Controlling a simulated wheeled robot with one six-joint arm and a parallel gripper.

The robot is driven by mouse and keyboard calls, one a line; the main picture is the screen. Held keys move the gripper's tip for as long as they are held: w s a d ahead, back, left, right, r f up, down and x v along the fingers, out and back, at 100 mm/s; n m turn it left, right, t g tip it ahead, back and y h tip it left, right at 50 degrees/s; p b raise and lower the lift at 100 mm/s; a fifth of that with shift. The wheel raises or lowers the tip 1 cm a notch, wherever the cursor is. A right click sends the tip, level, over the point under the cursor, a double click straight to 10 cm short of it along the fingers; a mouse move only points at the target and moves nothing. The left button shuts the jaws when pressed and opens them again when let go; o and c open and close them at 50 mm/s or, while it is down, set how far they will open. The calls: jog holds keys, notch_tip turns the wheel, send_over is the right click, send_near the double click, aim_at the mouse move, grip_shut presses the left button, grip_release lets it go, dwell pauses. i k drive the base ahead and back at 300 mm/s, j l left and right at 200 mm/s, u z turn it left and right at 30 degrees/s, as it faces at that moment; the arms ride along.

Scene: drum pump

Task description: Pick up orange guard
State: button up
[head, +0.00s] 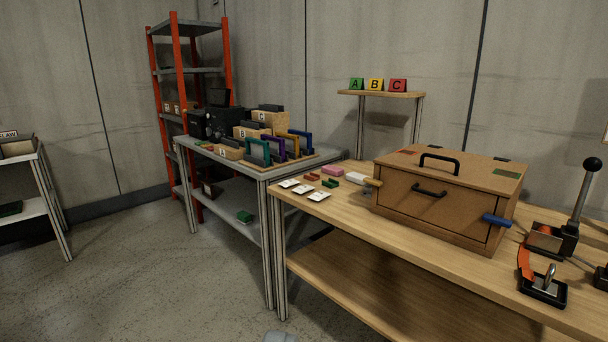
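An orange strip-like piece (525,262), which looks like the orange guard, is at the right of the wooden table. It stands beside a black base with a metal shackle (549,283). Another orange-red part (544,230) sits in the lever unit (560,238) just behind it, under a tall black-knobbed lever. I cannot tell whether the two orange parts are joined. No gripper fingers show. A small grey shape at the bottom edge is too cut off to identify, and nothing is seen touching the orange piece.
A brown box (440,195) with black handles and a blue side grip (496,221) stands left of the lever. Small coloured blocks and white cards (303,189) lie at the table's left end. A second table (222,160) holds coloured handles. The floor (150,270) at left is clear.

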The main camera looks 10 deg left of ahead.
aim_at(312, 177)
jog(key=i+l+u, duration=0.2)
jog(key=i, duration=0.35)
jog(key=i+j+z, duration=0.4)
jog(key=i+j, duration=1.75)
jog(key=i, duration=0.1)
